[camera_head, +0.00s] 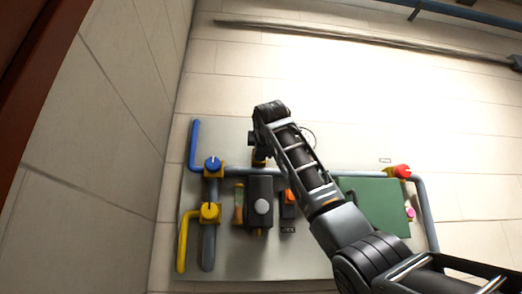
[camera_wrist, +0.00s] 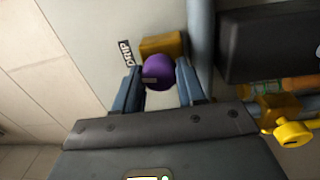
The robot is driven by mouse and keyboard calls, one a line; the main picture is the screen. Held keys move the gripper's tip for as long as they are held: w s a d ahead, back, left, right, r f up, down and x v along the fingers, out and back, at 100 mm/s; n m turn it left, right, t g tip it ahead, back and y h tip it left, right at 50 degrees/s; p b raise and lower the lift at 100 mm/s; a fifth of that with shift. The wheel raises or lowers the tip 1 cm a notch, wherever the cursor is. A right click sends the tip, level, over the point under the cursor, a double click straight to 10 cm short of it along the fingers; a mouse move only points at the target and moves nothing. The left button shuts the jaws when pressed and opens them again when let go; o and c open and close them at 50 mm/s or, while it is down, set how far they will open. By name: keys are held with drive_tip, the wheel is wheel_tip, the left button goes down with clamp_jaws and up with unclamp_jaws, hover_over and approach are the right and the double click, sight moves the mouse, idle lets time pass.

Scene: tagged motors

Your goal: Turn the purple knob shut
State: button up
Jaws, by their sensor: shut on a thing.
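The purple knob (camera_wrist: 158,69) is in the middle of the wrist view, in front of a brass-yellow valve body (camera_wrist: 164,44). A small grey mark shows on its face. My gripper (camera_wrist: 156,84) has one blue-grey finger on each side of the knob and is shut on it. In the head view the end of my arm (camera_head: 270,112) is bent down over the upper middle of the panel. It hides the purple knob there.
A grey panel (camera_head: 228,140) carries pipes, a blue knob (camera_head: 212,164), a yellow knob (camera_head: 209,211), a red knob (camera_head: 403,171), a dark box (camera_head: 260,188) and a green plate (camera_head: 380,200). A black-lettered label (camera_wrist: 125,53) is left of the purple knob. A tiled wall (camera_head: 110,120) stands left.

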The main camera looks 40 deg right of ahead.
drive_tip(key=shift+a+n, duration=0.1)
drive_tip(key=shift+n, duration=1)
drive_tip(key=o, duration=1.1)
drive_tip(key=shift+c, duration=0.2)
drive_tip(key=b+v, duration=0.3)
drive_tip(key=v, duration=0.4)
drive_tip(key=shift+s+a, duration=0.15)
drive_tip(key=shift+s, duration=0.2)
drive_tip(key=shift+f, duration=0.1)
